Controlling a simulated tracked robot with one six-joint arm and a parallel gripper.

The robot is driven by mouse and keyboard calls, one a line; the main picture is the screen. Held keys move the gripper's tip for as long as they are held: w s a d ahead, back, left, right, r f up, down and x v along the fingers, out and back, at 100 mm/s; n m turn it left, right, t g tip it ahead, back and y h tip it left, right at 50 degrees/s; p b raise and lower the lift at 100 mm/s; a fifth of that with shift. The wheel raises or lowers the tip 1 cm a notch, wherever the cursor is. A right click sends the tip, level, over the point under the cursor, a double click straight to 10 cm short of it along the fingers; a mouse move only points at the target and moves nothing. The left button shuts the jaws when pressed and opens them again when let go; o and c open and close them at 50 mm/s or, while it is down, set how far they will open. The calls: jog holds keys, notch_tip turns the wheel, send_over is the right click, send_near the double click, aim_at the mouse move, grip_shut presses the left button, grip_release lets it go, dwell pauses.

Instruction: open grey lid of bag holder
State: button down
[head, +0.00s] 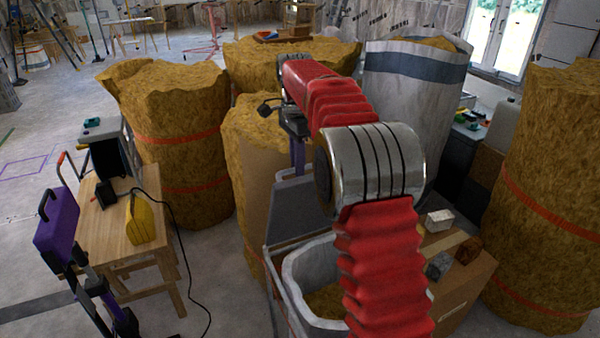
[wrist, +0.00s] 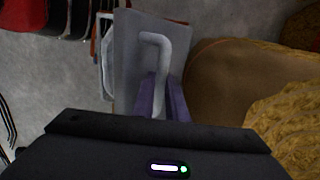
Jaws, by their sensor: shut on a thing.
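The bag holder (head: 273,285) stands in front of me in the head view, with a white bag (head: 297,272) hanging in its frame. Its grey lid (head: 300,213) is tilted up at the far side, so the bag's mouth and some brown filling show. In the wrist view the grey lid (wrist: 127,60) has a pale bent handle (wrist: 157,42). My gripper (wrist: 162,92) has its purple fingers shut around the handle's lower part. In the head view my gripper (head: 298,155) is at the lid's upper edge. My red arm hides the right part of the holder.
Tall strapped insulation rolls (head: 178,140) stand behind and left, another (head: 550,200) at right. A wooden bench (head: 110,225) with a yellow case (head: 142,218) is at left. A cardboard box (head: 465,290) with small blocks is close at right. A large white sack (head: 412,100) stands behind.

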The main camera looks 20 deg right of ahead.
jog(key=w, duration=0.7)
jog(key=shift+w+a, duration=0.25)
jog(key=shift+a, duration=0.1)
jog(key=shift+r, duration=0.1)
dwell(0.3)
jog(key=c, duration=2)
grip_release()
jog(key=shift+w, duration=0.15)
jog(key=shift+o, duration=1.2)
jog(key=shift+a+r, duration=0.15)
jog(key=shift+s, duration=0.25)
